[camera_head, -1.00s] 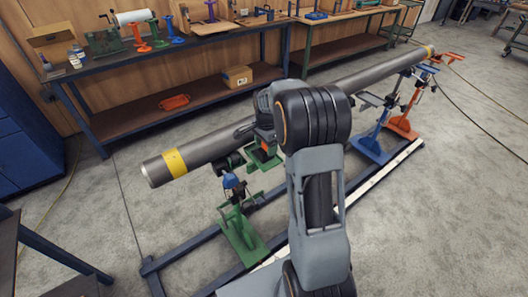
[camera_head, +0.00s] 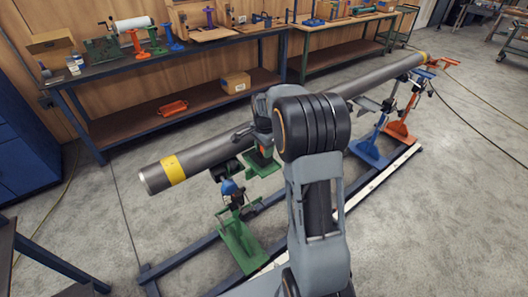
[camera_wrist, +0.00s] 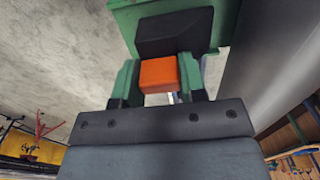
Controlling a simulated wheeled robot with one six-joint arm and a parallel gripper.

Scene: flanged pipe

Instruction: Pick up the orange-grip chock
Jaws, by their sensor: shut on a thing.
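The chock has an orange grip (camera_wrist: 158,75), with a black block (camera_wrist: 175,32) and a green plate (camera_wrist: 224,22) beyond it. My gripper (camera_wrist: 158,84) shows two green-and-black fingers, one on each side of the orange grip, shut on it. A bit of the orange grip (camera_head: 262,151) shows there above green metal. I cannot tell whether the chock touches the pipe or a support.
The long pipe, with a yellow band (camera_head: 173,169), crosses the scene. A green stand (camera_head: 240,242) with a blue-topped clamp is near its left end; blue (camera_head: 368,152) and orange (camera_head: 398,132) stands are at right. A workbench (camera_head: 190,48) runs behind. Open concrete floor lies left.

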